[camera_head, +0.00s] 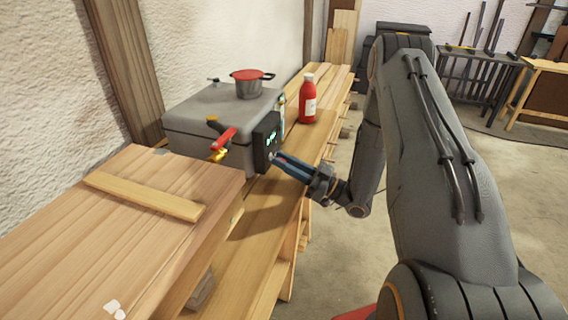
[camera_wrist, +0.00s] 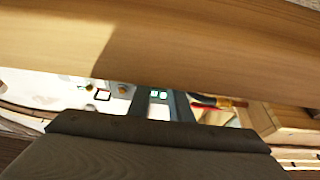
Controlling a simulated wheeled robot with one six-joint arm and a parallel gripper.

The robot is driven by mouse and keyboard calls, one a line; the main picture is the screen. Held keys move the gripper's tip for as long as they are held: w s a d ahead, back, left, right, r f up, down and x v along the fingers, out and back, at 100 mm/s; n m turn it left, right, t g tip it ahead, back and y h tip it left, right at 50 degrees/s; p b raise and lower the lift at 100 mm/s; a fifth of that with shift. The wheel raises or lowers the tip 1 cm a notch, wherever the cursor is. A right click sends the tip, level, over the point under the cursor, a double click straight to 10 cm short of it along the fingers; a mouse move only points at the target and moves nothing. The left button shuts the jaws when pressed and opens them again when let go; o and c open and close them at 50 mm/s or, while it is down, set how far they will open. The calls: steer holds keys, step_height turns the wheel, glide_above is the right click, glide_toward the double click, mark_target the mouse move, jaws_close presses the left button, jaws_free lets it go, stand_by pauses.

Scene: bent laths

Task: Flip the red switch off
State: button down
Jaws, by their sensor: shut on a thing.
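A grey box (camera_head: 213,110) stands on the wooden bench, with a black panel (camera_head: 264,140) on its front that has a green lit display. The display (camera_wrist: 158,94) also shows between my fingers in the wrist view. My gripper (camera_head: 276,159) is at the lower right of the panel, its fingers pointing at it. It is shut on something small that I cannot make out. I cannot pick out a red switch on the panel; the fingers may cover it. A red lever (camera_head: 223,138) with yellow fittings sticks out left of the panel, apart from my gripper.
A red-lidded pot (camera_head: 250,83) stands on the grey box. A red bottle (camera_head: 308,100) stands on the bench behind my gripper. A wooden box (camera_head: 130,215) with a loose lath (camera_head: 145,196) on top fills the left front.

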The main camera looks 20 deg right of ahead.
steer(key=c, duration=1.6)
jaws_free()
steer(key=b+v, duration=0.1)
steer(key=v, duration=0.6)
steer(key=shift+s+d+f+b, duration=0.1)
steer(key=shift+s+d+b, duration=0.05)
steer(key=shift+d+b, duration=0.2)
